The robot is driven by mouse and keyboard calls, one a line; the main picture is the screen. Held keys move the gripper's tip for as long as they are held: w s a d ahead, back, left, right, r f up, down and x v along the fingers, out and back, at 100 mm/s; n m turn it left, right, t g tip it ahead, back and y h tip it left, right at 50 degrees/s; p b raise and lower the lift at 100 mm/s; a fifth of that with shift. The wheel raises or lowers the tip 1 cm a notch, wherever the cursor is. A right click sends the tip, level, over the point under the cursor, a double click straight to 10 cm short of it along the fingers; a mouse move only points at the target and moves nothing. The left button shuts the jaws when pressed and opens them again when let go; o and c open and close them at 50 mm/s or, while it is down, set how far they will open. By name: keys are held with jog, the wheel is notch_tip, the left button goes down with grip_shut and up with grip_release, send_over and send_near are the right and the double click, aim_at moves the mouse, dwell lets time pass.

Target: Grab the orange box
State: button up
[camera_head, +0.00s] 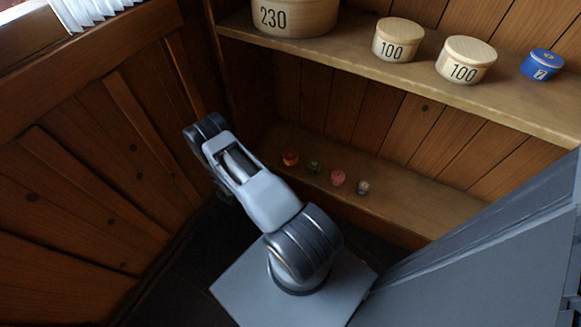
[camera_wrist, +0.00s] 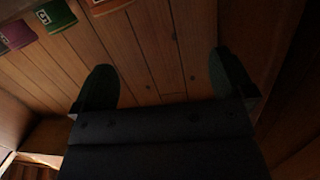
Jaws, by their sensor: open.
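The orange box (camera_head: 290,157) is small and stands on the lower wooden shelf, at the left end of a row of small boxes. In the wrist view an orange-red box with a pale label (camera_wrist: 108,5) shows at the top edge, partly cut off. My gripper (camera_wrist: 165,85) is open, with its two dark fingers wide apart and nothing between them but wooden planks behind. The orange box lies outside the fingers, beyond the left one in the picture. In the head view my arm hides the gripper.
Right of the orange box stand a green box (camera_head: 313,167), a pink box (camera_head: 338,178) and a greyish one (camera_head: 363,187). The upper shelf (camera_head: 420,82) carries round wooden boxes and a blue one (camera_head: 541,65). A panelled wooden wall (camera_head: 90,190) stands at left.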

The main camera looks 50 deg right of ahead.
jog(key=g+h+b, duration=0.1)
jog(key=h+b, duration=0.1)
send_near(290, 155)
jog(key=shift+g, duration=0.4)
jog(key=d, duration=0.1)
jog(key=d+b, duration=0.1)
jog(key=d, duration=0.2)
jog(key=shift+w+d+b, duration=0.2)
jog(key=shift+w+b, duration=0.1)
jog(key=shift+b, duration=0.1)
jog(key=shift+w+d+f+b, duration=0.15)
jog(key=shift+d+b, duration=0.5)
jog(key=shift+d, duration=0.55)
jog(key=shift+w+d+b, duration=0.1)
jog(key=shift+d+b, duration=0.5)
jog(key=shift+d, duration=1.1)
jog(key=c, duration=1)
jog(key=shift+o, duration=0.2)
jog(key=shift+a, duration=0.1)
